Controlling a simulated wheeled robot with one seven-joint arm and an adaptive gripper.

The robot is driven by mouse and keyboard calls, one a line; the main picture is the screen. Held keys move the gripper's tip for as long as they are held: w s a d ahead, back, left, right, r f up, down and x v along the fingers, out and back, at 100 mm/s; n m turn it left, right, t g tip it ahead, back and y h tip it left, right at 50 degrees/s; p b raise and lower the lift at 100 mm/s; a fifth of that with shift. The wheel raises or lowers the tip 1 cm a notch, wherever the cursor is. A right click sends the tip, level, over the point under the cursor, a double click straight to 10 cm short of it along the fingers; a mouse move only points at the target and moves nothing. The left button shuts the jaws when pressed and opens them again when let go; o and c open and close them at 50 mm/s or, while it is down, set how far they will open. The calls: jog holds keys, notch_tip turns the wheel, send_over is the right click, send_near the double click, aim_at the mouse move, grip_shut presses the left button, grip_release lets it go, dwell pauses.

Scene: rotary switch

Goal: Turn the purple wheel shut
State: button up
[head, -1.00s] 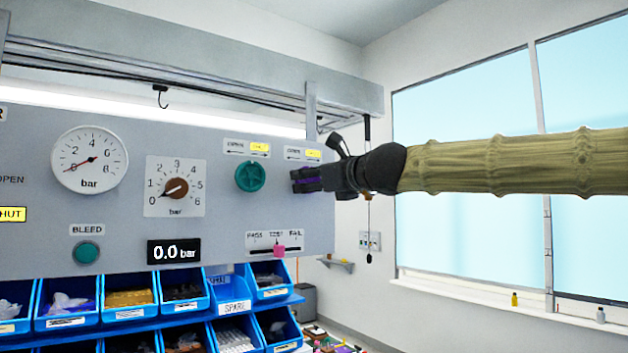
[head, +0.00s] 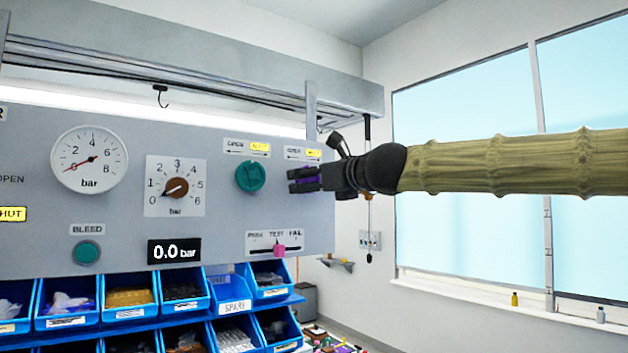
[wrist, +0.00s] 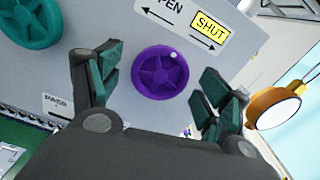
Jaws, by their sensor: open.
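The purple wheel (wrist: 160,73) is on the grey panel, in the middle of the wrist view, with a small pale dot near its upper right rim. A label (wrist: 196,22) above it has arrows and a yellow SHUT box. In the head view my gripper mostly hides the wheel; a bit of purple (head: 314,181) shows between the fingers. My gripper (head: 296,181) faces the panel from the right. In the wrist view its open fingers (wrist: 157,92) stand left and right of the wheel, with visible gaps to it. I cannot tell how far the fingertips are from the panel.
A teal wheel (head: 250,176) sits just left of my gripper. A pink slider (head: 279,250) is below. Gauges and a dial (head: 175,188) are further left. Blue bins (head: 237,306) stand under the panel. An orange-rimmed round object (wrist: 277,106) is near the right finger.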

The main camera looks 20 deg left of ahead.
jog(key=shift+d, duration=0.1)
jog(key=v, duration=1.2)
